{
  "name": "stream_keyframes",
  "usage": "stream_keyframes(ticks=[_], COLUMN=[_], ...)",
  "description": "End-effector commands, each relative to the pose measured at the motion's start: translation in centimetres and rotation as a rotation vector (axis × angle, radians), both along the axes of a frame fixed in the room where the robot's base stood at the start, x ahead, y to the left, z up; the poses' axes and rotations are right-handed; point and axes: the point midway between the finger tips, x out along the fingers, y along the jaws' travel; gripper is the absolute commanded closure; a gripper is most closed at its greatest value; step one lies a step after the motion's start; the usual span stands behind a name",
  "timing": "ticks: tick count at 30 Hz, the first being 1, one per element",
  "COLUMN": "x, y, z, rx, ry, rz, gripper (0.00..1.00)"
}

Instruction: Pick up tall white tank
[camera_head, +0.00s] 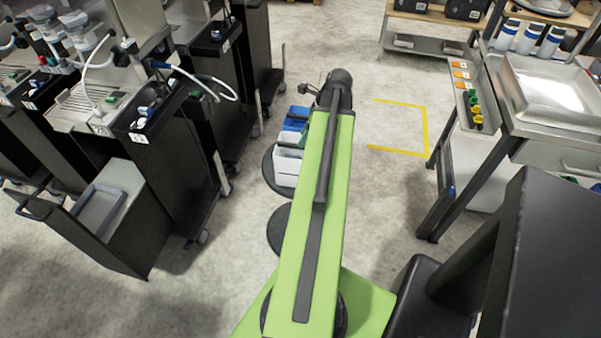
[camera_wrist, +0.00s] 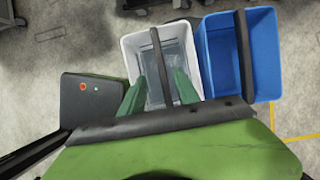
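A white tank (camera_wrist: 134,52), an open-topped bin with a dark bar across its opening, is at the centre of the wrist view. In the head view a white tank (camera_head: 286,166) stands low beside my green arm, which hides part of it. My gripper (camera_wrist: 160,82) shows two green fingers, apart, over the near part of the white tank, one on each side of the bar. Nothing shows between them except the bar, and I cannot tell whether they touch it. The head view does not show the fingers clearly.
A blue tank (camera_wrist: 218,60) with a similar bar stands close at the right of the white one. Dispenser machines (camera_head: 150,120) line the left. A metal cart (camera_head: 545,125) stands at the right. Open floor (camera_head: 375,70) lies around a yellow floor marking (camera_head: 427,125).

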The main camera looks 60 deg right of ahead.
Motion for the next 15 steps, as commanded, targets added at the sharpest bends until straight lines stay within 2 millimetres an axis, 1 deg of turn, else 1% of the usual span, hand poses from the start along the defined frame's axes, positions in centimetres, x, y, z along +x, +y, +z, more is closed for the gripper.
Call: stream_keyframes(ticks=[1,3,5,9,11,14,15], x=[0.4,0.9,1.2,1.3,1.3,1.5,1.6], y=[0.1,0.3,0.4,0.4,0.4,0.4,0.3], z=[-2.2,-3.2,-3.6,-3.4,-3.7,-4.9,-5.5], rx=[0.0,-0.001,-0.002,-0.001,-0.001,-0.001,-0.001], ry=[0.0,0.0,-0.001,0.0,0.0,0.0,0.0], rz=[0.001,0.002,0.001,0.0,0.0,0.0,0.0], gripper=[0.62,0.62,0.62,0.62,0.62,0.62,0.62])
